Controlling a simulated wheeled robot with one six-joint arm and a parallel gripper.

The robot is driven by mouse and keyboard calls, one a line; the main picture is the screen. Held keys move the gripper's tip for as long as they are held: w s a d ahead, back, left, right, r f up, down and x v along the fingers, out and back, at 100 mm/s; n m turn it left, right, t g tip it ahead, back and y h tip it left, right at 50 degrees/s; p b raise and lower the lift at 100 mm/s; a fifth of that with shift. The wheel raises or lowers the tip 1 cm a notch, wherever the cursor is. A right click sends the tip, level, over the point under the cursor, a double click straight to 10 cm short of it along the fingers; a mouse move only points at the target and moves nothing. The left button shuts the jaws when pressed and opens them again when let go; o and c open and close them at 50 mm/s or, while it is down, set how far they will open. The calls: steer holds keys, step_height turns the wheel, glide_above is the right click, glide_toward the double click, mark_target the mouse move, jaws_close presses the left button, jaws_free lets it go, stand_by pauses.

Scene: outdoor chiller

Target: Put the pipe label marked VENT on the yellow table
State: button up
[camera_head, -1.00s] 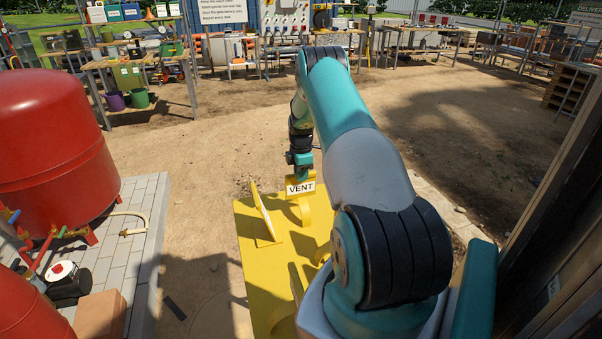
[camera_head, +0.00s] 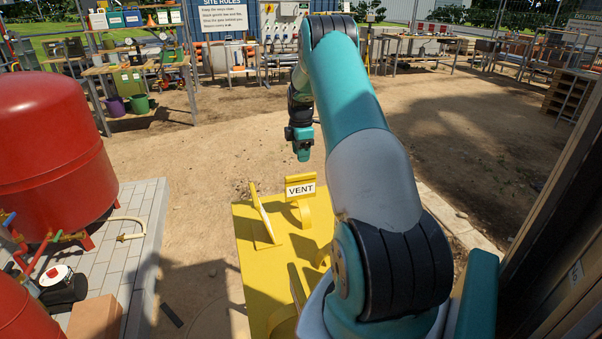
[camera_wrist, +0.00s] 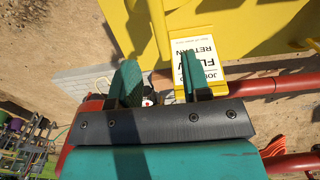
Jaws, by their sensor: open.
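The VENT label (camera_head: 300,190) is a white plate with black letters on a yellow upright piece. It stands at the far end of the yellow table (camera_head: 265,295), in the head view. My gripper (camera_head: 302,155) is above it, apart from it, with a gap between. In the wrist view, my gripper's two teal fingers (camera_wrist: 160,78) are spread with nothing held between them. The yellow table shows at the top right of the wrist view (camera_wrist: 275,35).
Other yellow upright pieces (camera_head: 263,215) stand on the table. A white card reading FLOW RETURN (camera_wrist: 197,62) shows beyond my fingers in the wrist view. Red tanks (camera_head: 50,150) stand on paving at the left. Bare ground lies beyond the table.

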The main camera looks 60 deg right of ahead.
steer(key=w+a+r, duration=0.3)
steer(key=a+r, duration=0.3)
steer(key=a, duration=0.3)
steer(key=w+a+r, duration=0.2)
steer(key=a+r, duration=0.3)
steer(key=a, duration=0.5)
steer(key=s+a+r+m+t+y, duration=0.1)
steer(key=a+r, duration=0.1)
steer(key=a, duration=0.6)
steer(key=s+a+r+y, duration=0.1)
steer(key=s+a+r, duration=0.15)
steer(key=a, duration=0.55)
steer(key=s+a+r+m+g+y, duration=0.1)
steer(key=s+a+m+y, duration=0.1)
steer(key=s+a, duration=1.9)
steer(key=shift+s+r+b, duration=0.15)
steer(key=shift+s+b, duration=0.2)
steer(key=shift+s, duration=0.75)
